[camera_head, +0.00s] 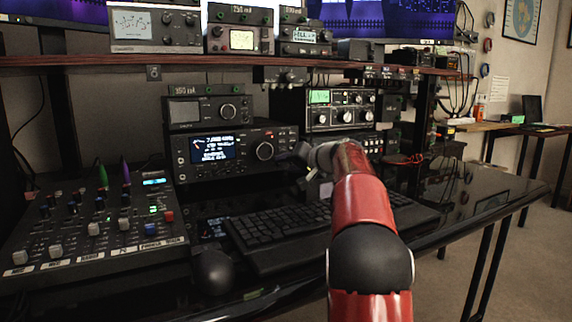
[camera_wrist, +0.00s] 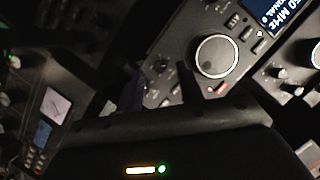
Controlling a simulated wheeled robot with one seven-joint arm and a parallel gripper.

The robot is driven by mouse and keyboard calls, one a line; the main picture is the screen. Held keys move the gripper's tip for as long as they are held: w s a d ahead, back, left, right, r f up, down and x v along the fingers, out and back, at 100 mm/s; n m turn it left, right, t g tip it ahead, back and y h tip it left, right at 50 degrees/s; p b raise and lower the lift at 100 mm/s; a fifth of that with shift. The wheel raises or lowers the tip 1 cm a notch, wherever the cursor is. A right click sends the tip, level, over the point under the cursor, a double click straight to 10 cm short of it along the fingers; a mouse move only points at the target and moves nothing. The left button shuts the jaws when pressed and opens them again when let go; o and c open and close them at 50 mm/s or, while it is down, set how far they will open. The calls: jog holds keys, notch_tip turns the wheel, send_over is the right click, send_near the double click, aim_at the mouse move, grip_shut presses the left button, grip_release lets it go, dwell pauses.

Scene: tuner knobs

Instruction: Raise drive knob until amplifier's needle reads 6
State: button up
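My gripper (camera_head: 310,158) is at the front right of the radio transceiver (camera_head: 186,158), just above the desk. In the wrist view two dark fingers of my gripper (camera_wrist: 160,92) stand apart, with panel showing between them and nothing held. A large silver-ringed knob (camera_wrist: 217,56) is beyond the fingers; smaller knobs are nearby. An amplifier-like unit (camera_head: 340,130) with a green-lit meter (camera_head: 320,97) and several knobs stands behind my gripper, partly hidden by my arm. The meter's needle is too small to read. I cannot tell which knob is the drive knob.
A mixer (camera_head: 95,235) fills the left of the desk. A keyboard (camera_head: 285,235) and a mouse (camera_head: 213,270) lie in front of the transceiver. A wooden shelf (camera_head: 60,62) with more meters (camera_head: 133,25) runs above. The desk's right part is mostly clear.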

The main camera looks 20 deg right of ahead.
jog(key=shift+x, duration=0.85)
grip_shut()
jog(key=shift+d+f+m+y, duration=0.15)
jog(key=shift+m+y, duration=0.15)
jog(key=shift+m, duration=0.3)
jog(key=shift+m+t+y, duration=0.3)
jog(key=shift+m+y, duration=0.1)
jog(key=shift+m, duration=0.2)
grip_release()
